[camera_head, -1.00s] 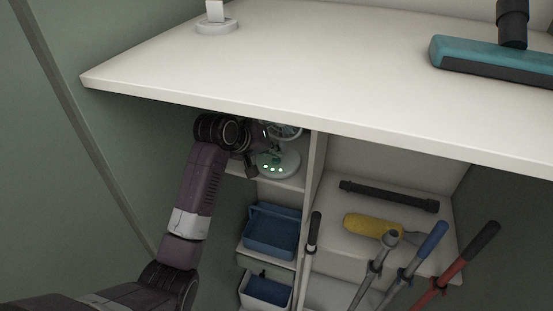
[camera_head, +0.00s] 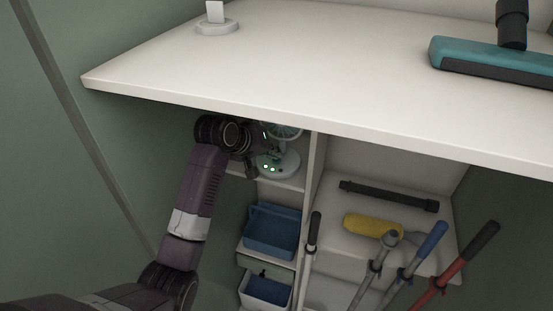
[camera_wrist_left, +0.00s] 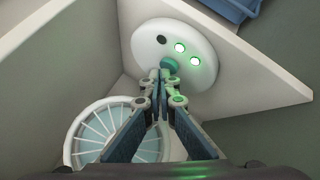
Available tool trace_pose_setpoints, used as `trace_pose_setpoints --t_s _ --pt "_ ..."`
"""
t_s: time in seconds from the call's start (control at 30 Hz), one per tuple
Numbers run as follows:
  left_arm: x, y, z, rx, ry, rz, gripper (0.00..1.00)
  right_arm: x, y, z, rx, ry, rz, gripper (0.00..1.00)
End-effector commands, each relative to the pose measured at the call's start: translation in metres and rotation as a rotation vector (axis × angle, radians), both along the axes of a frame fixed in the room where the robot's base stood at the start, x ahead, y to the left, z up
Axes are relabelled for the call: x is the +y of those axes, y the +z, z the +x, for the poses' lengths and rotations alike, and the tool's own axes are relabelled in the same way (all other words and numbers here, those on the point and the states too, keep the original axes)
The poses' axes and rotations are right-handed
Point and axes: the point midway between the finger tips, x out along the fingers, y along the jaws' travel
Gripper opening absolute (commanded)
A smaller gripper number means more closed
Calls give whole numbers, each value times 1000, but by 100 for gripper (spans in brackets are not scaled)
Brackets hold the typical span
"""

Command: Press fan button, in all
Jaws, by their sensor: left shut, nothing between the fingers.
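A small white fan stands on the upper shelf under the worktop, its round base (camera_head: 283,166) showing lit green buttons (camera_head: 268,168). In the left wrist view the fan's base (camera_wrist_left: 204,72) has two lit green buttons (camera_wrist_left: 187,54), one dark button (camera_wrist_left: 162,40) and a green stem. The fan's caged head (camera_wrist_left: 92,128) is at the lower left there. My left gripper (camera_wrist_left: 166,72) is shut and empty, its fingertips close to the base by the stem; contact cannot be told. In the head view my left gripper (camera_head: 261,150) partly covers the fan. My right gripper is not in view.
The worktop (camera_head: 250,75) overhangs the shelf closely. A vertical divider (camera_head: 312,160) stands right of the fan. Blue bins (camera_head: 272,232) sit on shelves below. Long-handled tools (camera_head: 420,260) and a yellow item (camera_head: 373,226) are at the right.

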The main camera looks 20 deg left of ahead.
Motion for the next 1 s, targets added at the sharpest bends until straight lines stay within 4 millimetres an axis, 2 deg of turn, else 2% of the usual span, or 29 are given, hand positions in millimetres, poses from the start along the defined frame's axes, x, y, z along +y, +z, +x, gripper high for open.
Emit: trace_pose_setpoints --t_s 0.2,0.57,1.0 --pt "0 12 1 -2 0 0 0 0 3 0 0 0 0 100" --pt "0 14 1 -2 0 0 0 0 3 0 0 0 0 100" --pt "0 55 1 -4 -1 1 0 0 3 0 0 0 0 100"
